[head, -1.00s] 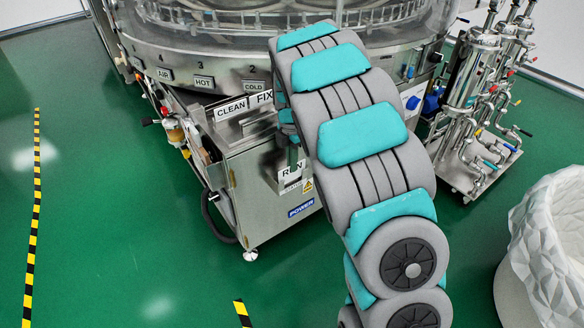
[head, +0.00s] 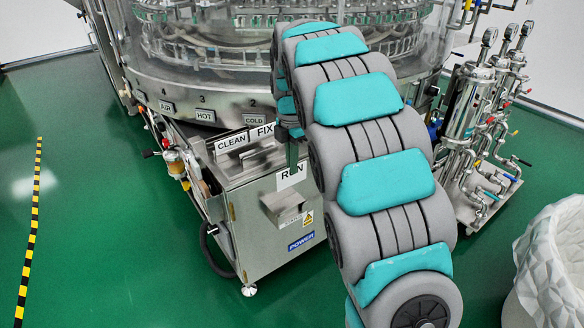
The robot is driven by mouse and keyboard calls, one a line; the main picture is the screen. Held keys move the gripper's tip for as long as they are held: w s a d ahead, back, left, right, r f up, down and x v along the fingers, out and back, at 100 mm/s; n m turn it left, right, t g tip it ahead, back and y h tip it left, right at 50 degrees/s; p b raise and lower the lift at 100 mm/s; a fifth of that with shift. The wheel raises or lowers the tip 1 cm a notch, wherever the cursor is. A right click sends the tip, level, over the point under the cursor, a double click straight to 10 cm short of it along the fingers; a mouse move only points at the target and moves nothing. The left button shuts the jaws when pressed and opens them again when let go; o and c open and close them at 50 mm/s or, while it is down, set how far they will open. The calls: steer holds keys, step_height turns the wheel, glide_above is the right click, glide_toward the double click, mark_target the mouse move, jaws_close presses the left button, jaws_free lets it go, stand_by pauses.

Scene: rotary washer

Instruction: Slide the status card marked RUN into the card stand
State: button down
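The white RUN card (head: 291,176) hangs upright in front of the metal cabinet's upper front face. My gripper (head: 293,160) is at the card's top edge and appears shut on it; the arm hides most of the gripper. Below the card, the small metal card stand (head: 283,206), labelled STATUS, sticks out from the cabinet front. The card's lower edge appears above the stand's opening, clear of it.
CLEAN (head: 231,142) and FIX (head: 262,131) cards stand in a holder on the cabinet top (head: 245,165). The round washer (head: 205,100) rises behind. Piping (head: 470,120) and a white bin (head: 555,260) are at right. Green floor is open at left.

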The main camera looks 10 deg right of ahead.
steer(key=shift+r+p, duration=0.55)
steer(key=shift+r, duration=1.8)
